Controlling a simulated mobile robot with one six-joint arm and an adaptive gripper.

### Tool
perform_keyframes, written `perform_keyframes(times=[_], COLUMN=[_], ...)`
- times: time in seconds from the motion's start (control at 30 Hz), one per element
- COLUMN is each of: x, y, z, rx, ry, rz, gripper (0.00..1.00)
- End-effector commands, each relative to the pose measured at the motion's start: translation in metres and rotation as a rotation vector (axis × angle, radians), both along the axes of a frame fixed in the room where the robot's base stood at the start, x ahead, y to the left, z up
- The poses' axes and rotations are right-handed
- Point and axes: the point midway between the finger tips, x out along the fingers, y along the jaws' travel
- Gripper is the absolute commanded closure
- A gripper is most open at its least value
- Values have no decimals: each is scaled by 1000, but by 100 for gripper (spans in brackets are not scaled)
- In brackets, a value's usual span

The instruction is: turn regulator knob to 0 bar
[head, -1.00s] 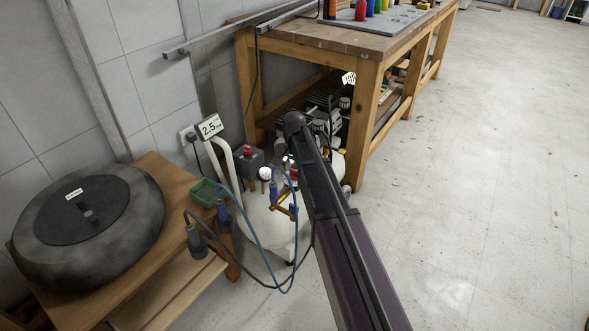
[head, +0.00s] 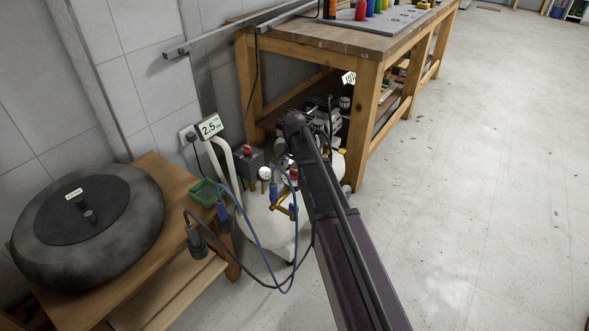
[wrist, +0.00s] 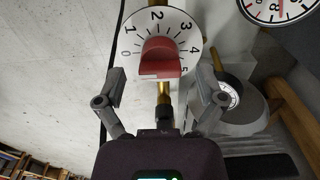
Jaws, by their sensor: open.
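The red regulator knob (wrist: 160,58) sits on a white round dial (wrist: 183,22) numbered 0 to 5, in the wrist view. I cannot tell which number the knob points to. My gripper (wrist: 161,76) is open, with one finger on each side of the knob and visible gaps between. In the head view the small red knob (head: 293,173) shows on the white compressor (head: 262,222), just left of my arm; my gripper is hidden there behind my arm.
A round gauge (head: 265,173) sits beside the knob. Blue and black hoses (head: 252,228) loop in front of the compressor. A wooden bench (head: 366,115) stands behind, and a low table (head: 150,164) with a dark round tyre-like thing (head: 135,231) stands left. Floor at right is clear.

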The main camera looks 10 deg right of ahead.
Motion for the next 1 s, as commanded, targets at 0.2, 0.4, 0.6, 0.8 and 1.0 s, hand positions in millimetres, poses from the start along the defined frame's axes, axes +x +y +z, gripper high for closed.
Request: perform_keyframes(times=[0.2, 0.4, 0.6, 0.8, 1.0], x=[0, 0, 0, 0, 0], y=[0, 0, 0, 0, 0], z=[0, 0, 12, 28, 44], rx=[0, 0, 0, 0, 0], ry=[0, 0, 0, 0, 0], rz=[-80, -197, -277, -275, -275], gripper=[11, 11, 11, 11, 11])
